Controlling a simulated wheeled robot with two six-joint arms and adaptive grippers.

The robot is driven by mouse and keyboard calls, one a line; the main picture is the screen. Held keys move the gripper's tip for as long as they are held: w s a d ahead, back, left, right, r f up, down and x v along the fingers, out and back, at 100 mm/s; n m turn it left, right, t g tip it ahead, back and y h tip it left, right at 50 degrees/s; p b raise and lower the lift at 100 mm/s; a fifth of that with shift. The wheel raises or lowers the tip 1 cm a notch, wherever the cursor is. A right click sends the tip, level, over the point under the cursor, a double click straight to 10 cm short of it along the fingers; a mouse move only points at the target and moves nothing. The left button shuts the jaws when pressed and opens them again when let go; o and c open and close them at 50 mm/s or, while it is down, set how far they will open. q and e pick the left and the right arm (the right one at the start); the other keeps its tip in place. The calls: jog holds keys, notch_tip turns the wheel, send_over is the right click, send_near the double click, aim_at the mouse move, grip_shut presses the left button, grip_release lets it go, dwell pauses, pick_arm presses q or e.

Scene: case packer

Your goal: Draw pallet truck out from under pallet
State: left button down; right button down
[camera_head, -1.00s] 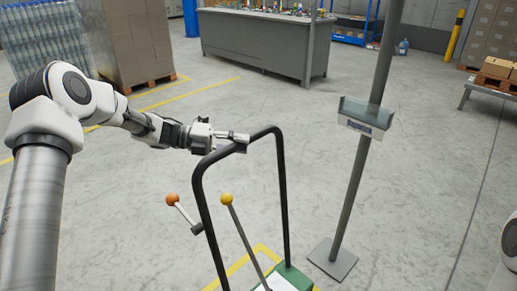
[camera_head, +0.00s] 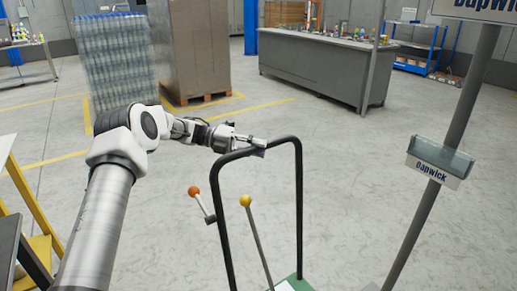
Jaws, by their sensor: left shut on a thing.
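The pallet truck shows as a black hoop handle (camera_head: 299,210) above a corner of its green body (camera_head: 303,286), at the lower middle. Two levers stand by it, one with an orange knob (camera_head: 193,191) and one with a yellow knob (camera_head: 245,200). My left gripper (camera_head: 254,144) is shut on the top bar of the hoop, near the bar's middle. The truck's forks are out of view, and I cannot see any pallet over them. My right gripper is not in view.
A sign post with a "Dapwick" holder (camera_head: 440,163) stands close on the right. A yellow frame (camera_head: 27,205) is at the left edge. Wrapped bottles (camera_head: 118,65) and a brown stack (camera_head: 190,45) on a pallet stand behind. A grey counter (camera_head: 315,72) is at the back. Open floor lies between.

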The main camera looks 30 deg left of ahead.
pick_arm(q)
jog(key=shift+f, duration=0.1)
jog(key=c, duration=1.3)
grip_release()
jog(key=shift+a, duration=0.1)
jog(key=o, duration=0.4)
jog(key=shift+w+a+f, duration=0.1)
jog(key=shift+a, duration=0.05)
jog(key=shift+a, duration=0.15)
jog(key=v, duration=1.1)
jog(key=shift+s+a, duration=0.2)
jog(key=shift+a, duration=0.1)
